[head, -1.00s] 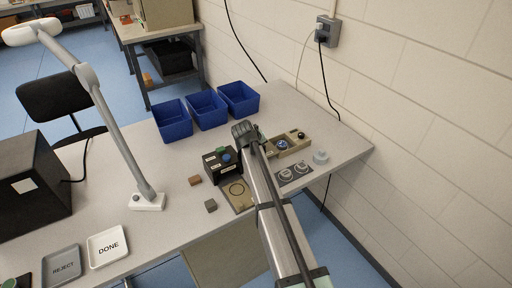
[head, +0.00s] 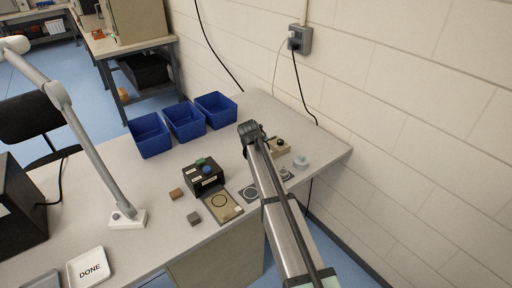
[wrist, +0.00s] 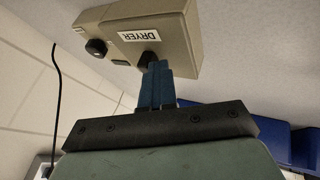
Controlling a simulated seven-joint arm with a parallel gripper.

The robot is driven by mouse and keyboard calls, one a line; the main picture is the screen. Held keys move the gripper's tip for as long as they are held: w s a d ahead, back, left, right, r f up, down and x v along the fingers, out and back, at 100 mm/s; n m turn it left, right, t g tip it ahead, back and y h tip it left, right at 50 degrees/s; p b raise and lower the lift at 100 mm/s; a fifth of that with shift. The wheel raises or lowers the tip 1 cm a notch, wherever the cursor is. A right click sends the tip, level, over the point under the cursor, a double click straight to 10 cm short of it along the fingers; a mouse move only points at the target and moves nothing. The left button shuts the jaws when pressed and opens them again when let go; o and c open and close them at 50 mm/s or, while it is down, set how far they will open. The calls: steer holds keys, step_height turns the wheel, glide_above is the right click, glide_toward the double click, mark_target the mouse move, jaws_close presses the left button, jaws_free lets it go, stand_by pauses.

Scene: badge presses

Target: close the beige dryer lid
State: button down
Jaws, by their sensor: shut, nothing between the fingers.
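The beige dryer (head: 283,148) stands on the table near the wall, partly hidden behind my arm in the head view. In the wrist view the dryer (wrist: 185,25) appears upside down, with a white DRYER label and a black knob at its left. My gripper (wrist: 155,70) is shut and empty, its blue-grey fingers close in front of the dryer, at a dark round part below the label. I cannot tell whether they touch it. In the head view my gripper (head: 250,132) is up beside the dryer. How far the lid stands open is hidden.
A black press (head: 203,175) with a beige base plate stands left of the dryer. A dark mat with round parts (head: 250,193) and a pale round piece (head: 301,161) lie nearby. Blue bins (head: 184,121) stand behind. The wall borders the right side.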

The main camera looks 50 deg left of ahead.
steer(key=shift+w, duration=0.25)
steer(key=shift+s, duration=0.4)
steer(key=s, duration=0.4)
steer(key=shift+d+r, duration=0.25)
steer(key=shift+r, duration=0.15)
steer(key=v, duration=0.9)
